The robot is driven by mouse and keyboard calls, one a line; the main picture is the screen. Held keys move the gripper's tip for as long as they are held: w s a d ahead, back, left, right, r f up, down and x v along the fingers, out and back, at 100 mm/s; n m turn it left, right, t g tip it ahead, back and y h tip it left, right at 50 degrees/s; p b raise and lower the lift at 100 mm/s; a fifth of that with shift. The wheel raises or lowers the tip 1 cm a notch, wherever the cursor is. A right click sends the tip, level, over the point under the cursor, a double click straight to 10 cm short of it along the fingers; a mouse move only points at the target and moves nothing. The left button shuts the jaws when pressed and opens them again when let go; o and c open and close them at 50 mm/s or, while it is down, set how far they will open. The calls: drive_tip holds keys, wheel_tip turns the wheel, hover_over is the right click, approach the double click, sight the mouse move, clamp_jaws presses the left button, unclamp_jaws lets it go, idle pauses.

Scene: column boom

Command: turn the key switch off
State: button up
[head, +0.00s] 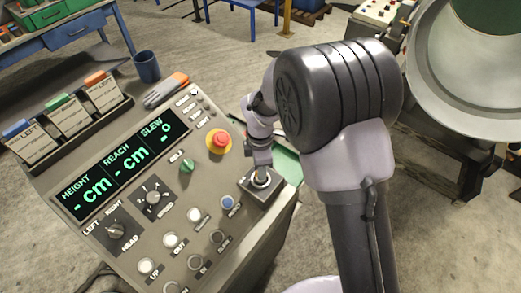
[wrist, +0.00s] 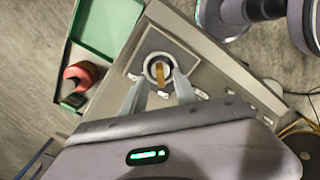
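The key switch (wrist: 158,60) is a round metal collar with an upright brass key (wrist: 160,74) in it, in the wrist view. It sits on a dark square plate (head: 270,193) at the right front corner of the sloped control panel in the head view. My gripper (wrist: 160,88) is right at it, with one finger on each side of the collar. The fingers are spread, and gaps show between them and the key. Whether a finger touches the collar I cannot tell. In the head view my gripper (head: 260,172) hides the key.
The panel (head: 130,185) carries a red stop button (head: 220,140), a green knob (head: 187,166), dials and several push buttons near my gripper. Its display (head: 120,165) shows dashes. A green tray (wrist: 105,25) is beside the switch.

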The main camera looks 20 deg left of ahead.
wheel_tip(320, 180, up, 15)
drive_tip(key=p, duration=0.2)
drive_tip(key=shift+f+p, duration=0.15)
drive_tip(key=shift+p, duration=0.15)
